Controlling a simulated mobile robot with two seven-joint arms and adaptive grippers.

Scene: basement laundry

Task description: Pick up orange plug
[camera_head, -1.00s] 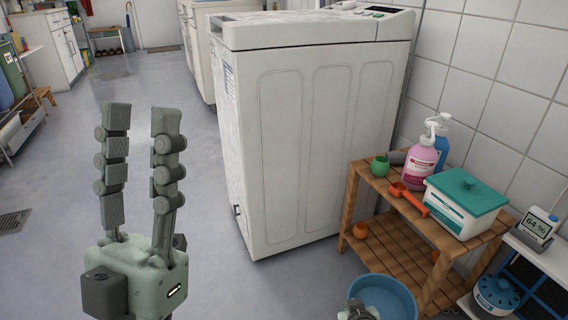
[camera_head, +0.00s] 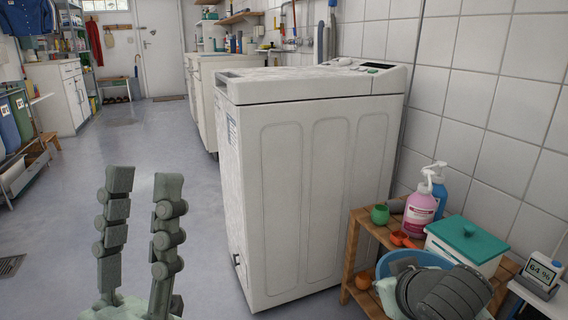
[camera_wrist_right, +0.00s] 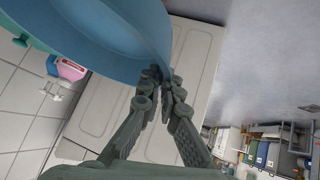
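A small orange round object (camera_head: 363,280), which may be the plug, sits on the lower slats of the wooden shelf (camera_head: 352,262); its shape is too small to tell. My left gripper (camera_head: 144,182) is open and empty, fingers upright, over the floor left of the washing machine. My right gripper (camera_head: 404,266) is at the right, in front of the shelf. In the right wrist view my right gripper (camera_wrist_right: 155,76) is closed on the rim of a blue basin (camera_wrist_right: 110,42). The basin also shows in the head view (camera_head: 386,264), partly hidden by my gripper.
The white washing machine (camera_head: 310,190) stands left of the shelf. The shelf top carries a green cup (camera_head: 380,215), an orange scoop (camera_head: 402,239), a pink bottle (camera_head: 419,211) and a teal-lidded box (camera_head: 467,239). A humidity display (camera_head: 541,273) stands at right. The floor at left (camera_head: 180,135) is clear.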

